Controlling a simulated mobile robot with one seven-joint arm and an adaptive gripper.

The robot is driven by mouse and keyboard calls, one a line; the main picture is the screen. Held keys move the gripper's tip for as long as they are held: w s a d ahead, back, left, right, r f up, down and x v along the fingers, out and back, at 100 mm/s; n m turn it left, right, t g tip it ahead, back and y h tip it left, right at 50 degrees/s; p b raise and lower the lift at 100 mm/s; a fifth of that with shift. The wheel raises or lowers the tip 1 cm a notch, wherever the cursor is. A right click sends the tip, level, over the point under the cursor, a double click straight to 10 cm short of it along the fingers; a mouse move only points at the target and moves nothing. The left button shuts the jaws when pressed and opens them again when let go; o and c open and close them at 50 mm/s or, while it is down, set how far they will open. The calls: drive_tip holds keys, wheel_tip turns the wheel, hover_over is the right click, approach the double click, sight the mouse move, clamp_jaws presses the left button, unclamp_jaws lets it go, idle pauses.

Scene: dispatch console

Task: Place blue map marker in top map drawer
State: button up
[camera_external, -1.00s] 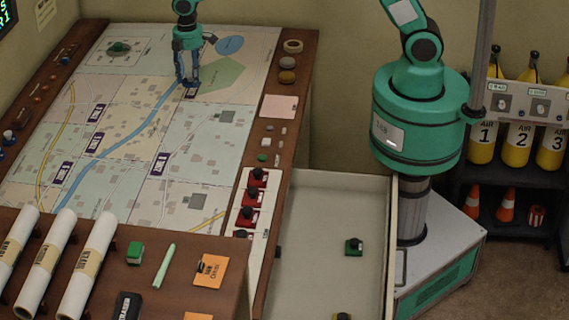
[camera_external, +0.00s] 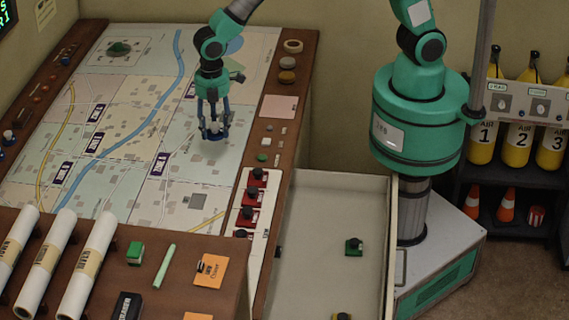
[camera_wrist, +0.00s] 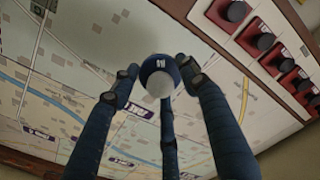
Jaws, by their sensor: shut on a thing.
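My gripper (camera_external: 213,131) is above the right side of the map table. In the wrist view its three dark blue fingers (camera_wrist: 160,85) are shut on the blue map marker (camera_wrist: 155,64), which has a round blue body and a pale knob. In the external view the marker (camera_external: 214,135) shows as a small dark blue shape between the fingertips, partly hidden by them. The top map drawer (camera_external: 315,225) stands open at the right of the table.
A row of red switches with black knobs (camera_external: 250,205) lies along the table edge between the gripper and the drawer; they also show in the wrist view (camera_wrist: 270,58). Rolled maps (camera_external: 45,250) lie at front left. Much of the drawer floor is bare.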

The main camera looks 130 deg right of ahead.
drive_tip(key=a+n, duration=0.3)
drive_tip(key=a, duration=0.9)
drive_tip(key=n, duration=0.9)
hover_over(343, 287)
wheel_tip(343, 287, down, 26)
drive_tip(key=f, duration=0.1)
drive_tip(key=shift+a+f, duration=0.1)
drive_tip(key=shift+f, duration=0.2)
drive_tip(key=shift+f, duration=0.1)
drive_tip(key=shift+f+b, duration=0.65)
drive_tip(key=shift+f, duration=2.35)
drive_tip(key=shift+f+b, duration=0.35)
drive_tip(key=shift+f, duration=1.5)
